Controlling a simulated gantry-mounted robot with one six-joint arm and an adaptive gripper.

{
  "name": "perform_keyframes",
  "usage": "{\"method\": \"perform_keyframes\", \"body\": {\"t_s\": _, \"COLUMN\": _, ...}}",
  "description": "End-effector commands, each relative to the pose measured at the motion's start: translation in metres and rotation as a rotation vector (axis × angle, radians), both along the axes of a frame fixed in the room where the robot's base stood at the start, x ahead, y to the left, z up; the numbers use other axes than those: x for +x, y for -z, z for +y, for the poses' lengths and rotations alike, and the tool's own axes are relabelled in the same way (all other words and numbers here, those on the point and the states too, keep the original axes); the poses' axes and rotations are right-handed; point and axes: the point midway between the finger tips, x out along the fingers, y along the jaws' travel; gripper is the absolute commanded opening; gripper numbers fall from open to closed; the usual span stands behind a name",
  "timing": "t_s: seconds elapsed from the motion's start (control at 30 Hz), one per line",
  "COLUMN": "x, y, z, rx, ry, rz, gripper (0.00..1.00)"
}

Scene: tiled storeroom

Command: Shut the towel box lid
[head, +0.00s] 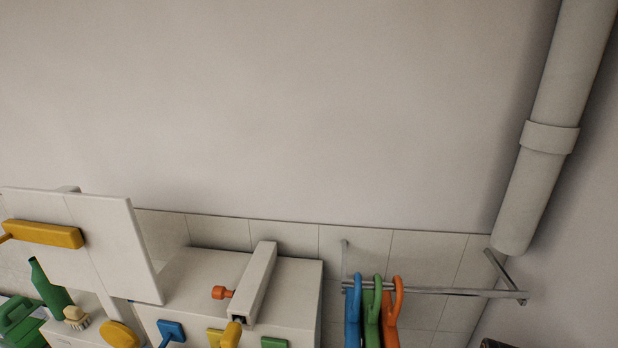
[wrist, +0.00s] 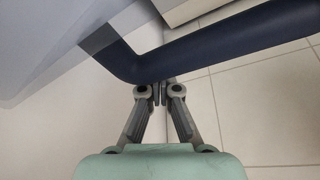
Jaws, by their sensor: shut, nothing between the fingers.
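My gripper (wrist: 160,94) shows in the wrist view with its two fingertips together and nothing between them. A dark blue bent bar (wrist: 215,50) passes just beyond the fingertips; I cannot tell whether they touch it. A pale grey panel (wrist: 40,45) covers the upper left of the wrist view and overlaps part of the bar. I cannot tell whether this panel or bar belongs to the towel box. No towel box or lid can be clearly made out in the head view, and my gripper is not in it.
In the head view, a white panel (head: 105,235) with a yellow handle (head: 42,234) stands at left, near a green bottle (head: 50,290). A white cabinet (head: 295,290) is beside it. Blue, green and orange hangers hang from a rail (head: 445,291). Pale floor tiles (wrist: 255,105) are bare.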

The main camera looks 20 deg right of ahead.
Motion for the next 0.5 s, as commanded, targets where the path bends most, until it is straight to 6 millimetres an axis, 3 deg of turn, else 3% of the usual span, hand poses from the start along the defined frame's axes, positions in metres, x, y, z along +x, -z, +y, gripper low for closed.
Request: {"method": "perform_keyframes", "body": {"t_s": 0.5, "x": -0.011, "y": -0.009, "z": 0.006, "rx": 0.001, "ry": 0.0, "rz": 0.001, "gripper": 0.0}}
